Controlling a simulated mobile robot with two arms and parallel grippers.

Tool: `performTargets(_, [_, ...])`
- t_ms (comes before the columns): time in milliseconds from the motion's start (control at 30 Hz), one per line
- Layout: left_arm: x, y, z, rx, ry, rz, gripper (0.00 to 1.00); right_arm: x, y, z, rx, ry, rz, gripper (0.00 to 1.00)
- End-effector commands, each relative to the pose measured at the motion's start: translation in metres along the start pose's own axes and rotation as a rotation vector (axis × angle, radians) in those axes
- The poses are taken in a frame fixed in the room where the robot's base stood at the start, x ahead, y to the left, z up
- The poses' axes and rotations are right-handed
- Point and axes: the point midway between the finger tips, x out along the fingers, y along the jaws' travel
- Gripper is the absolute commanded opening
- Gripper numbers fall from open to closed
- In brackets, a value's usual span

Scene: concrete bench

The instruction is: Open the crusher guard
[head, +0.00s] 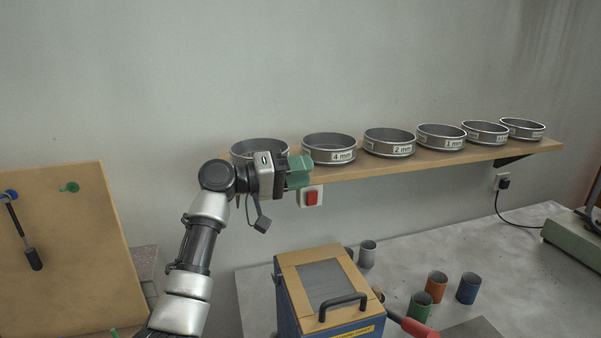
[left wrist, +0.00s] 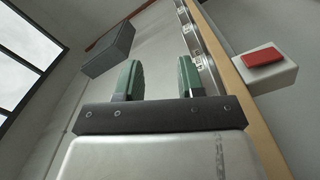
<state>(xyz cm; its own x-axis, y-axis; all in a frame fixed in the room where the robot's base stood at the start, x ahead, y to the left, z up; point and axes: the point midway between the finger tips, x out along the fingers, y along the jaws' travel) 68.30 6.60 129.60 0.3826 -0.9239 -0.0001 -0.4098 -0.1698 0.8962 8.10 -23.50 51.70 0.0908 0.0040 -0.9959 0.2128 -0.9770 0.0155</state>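The crusher (head: 288,308) is a blue box at the bottom centre of the head view, cut off by the lower edge. Its guard (head: 295,289) is a wooden-framed lid with a grey panel and a black bar handle (head: 343,304); it lies flat on top, looking shut. My left gripper (head: 298,172) is above and behind the crusher, in front of the shelf and well apart from the handle. In the left wrist view its green fingers (left wrist: 160,80) stand apart with nothing between them. The crusher does not show there. My right gripper is not in view.
A wooden shelf (head: 440,159) with several sieves runs along the wall near my left gripper. A red wall switch (head: 312,198) is just below it. Coloured cups, such as a green one (head: 420,307), stand right of the crusher. A wooden board (head: 70,260) stands at the left.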

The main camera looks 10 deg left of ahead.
Motion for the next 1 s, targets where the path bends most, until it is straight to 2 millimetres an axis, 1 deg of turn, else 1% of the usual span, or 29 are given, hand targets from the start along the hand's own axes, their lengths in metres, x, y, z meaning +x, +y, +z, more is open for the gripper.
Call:
performTargets(67, [-0.004, -0.001, 0.000, 0.001, 0.001, 0.000, 0.38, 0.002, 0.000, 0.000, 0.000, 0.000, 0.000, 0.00])
performTargets(167, [-0.016, -0.003, 0.000, 0.002, 0.002, -0.001, 0.38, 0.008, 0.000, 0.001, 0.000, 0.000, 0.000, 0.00])
performTargets(400, [-0.064, -0.005, 0.001, 0.003, 0.004, -0.003, 0.38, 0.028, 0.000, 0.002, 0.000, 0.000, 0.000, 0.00])
performTargets(500, [-0.082, -0.004, 0.001, 0.003, 0.002, -0.002, 0.38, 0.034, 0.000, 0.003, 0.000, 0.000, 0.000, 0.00])
performTargets(600, [-0.096, -0.003, 0.001, 0.000, 0.002, -0.002, 0.38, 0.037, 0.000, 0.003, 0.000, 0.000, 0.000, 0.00])
performTargets(767, [-0.107, -0.001, 0.000, 0.001, 0.001, -0.001, 0.38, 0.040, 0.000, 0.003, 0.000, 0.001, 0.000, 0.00])
performTargets(1000, [-0.108, 0.000, 0.000, 0.000, 0.000, 0.000, 0.38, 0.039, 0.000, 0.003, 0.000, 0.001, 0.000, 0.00])
